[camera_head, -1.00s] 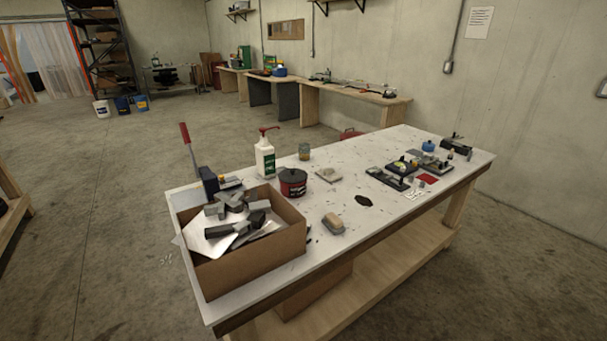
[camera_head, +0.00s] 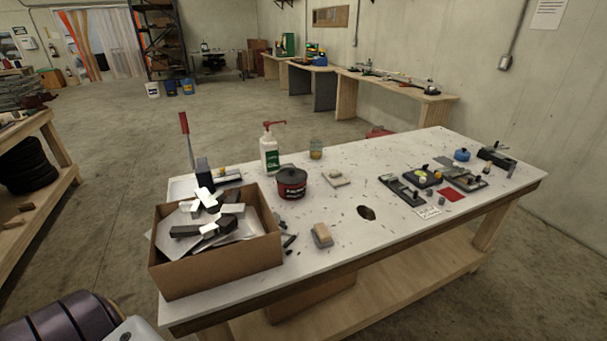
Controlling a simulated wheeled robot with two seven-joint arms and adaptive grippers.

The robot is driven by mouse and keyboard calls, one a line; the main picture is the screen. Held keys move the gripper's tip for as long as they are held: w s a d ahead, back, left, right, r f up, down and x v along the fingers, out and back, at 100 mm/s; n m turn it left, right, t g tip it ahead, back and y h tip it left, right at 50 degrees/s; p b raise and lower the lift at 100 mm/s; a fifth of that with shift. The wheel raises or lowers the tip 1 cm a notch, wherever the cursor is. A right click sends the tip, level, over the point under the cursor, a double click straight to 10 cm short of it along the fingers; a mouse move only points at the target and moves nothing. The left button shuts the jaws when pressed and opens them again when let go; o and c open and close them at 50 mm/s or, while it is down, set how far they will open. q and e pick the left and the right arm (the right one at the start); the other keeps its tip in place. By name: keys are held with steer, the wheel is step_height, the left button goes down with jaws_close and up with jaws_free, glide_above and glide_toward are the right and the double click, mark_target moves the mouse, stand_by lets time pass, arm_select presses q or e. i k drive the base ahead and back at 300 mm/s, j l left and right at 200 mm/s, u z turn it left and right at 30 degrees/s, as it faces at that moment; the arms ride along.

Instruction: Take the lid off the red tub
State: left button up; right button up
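The red tub (camera_head: 291,189) stands upright on the white-topped workbench, behind and to the right of the cardboard box. Its dark lid (camera_head: 290,174) sits on top of it. Neither of my grippers shows in the head view. Only a dark, rounded part with a pale piece beside it shows at the bottom left edge, with no fingers visible.
A cardboard box (camera_head: 222,263) of metal offcuts stands at the bench's left front. A soap-like block (camera_head: 322,235) lies in front. The white benchtop (camera_head: 285,228) is partly bare.

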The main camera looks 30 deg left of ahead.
mark_target(287, 176)
steer(key=i+l, duration=0.3)
steer(key=i+j+u, duration=0.1)
steer(key=i+j, duration=0.4)
steer(key=i, duration=0.15)
